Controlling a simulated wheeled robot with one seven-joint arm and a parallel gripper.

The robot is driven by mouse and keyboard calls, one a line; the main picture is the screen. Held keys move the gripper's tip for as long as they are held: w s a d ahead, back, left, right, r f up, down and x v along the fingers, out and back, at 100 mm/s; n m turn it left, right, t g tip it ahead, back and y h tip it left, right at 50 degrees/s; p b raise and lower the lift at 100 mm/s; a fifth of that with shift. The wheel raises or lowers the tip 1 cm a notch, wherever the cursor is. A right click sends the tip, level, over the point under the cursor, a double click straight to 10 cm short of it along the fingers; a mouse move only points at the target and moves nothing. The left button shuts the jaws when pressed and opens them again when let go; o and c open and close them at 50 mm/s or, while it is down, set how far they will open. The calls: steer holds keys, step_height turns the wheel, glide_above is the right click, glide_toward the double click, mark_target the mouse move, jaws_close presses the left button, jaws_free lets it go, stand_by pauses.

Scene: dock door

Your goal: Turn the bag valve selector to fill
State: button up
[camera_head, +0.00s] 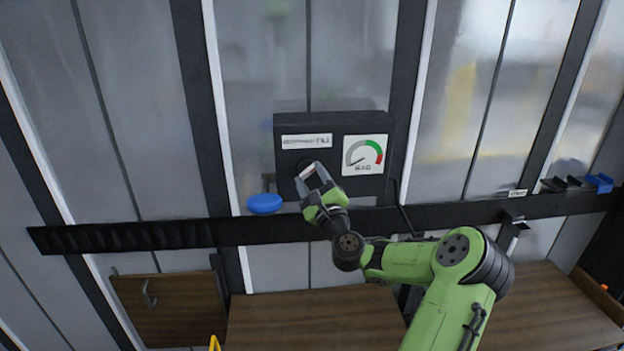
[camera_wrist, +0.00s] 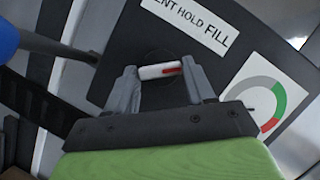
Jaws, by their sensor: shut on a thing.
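The bag valve selector (camera_wrist: 160,71) is a small white bar with a red mark toward its right end, on a dark panel (camera_head: 290,122). In the wrist view my gripper (camera_wrist: 161,76) has one grey finger at each end of the bar and is shut on it. A white label (camera_wrist: 190,22) above it shows "…ENT HOLD FILL"; which word the red mark lines up with I cannot tell. In the head view my gripper (camera_head: 313,180) reaches the panel below the label (camera_head: 306,141) and hides the selector. A gauge (camera_head: 364,155) with a grey, green and red arc sits right of it.
A blue round knob (camera_head: 264,203) stands close to the left of my gripper. A dark rail (camera_head: 150,236) runs across below the panel. Wooden boards (camera_head: 300,320) lie lower down. Blue and black holders (camera_head: 598,183) sit at the far right.

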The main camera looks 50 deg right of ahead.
steer(key=shift+f, duration=0.1)
stand_by(0.3)
steer(key=o, duration=1)
steer(key=shift+o, duration=0.2)
steer(key=b+v, duration=0.9)
steer(key=v, duration=0.6)
steer(key=shift+s+a, duration=0.3)
steer(key=shift+f, duration=0.1)
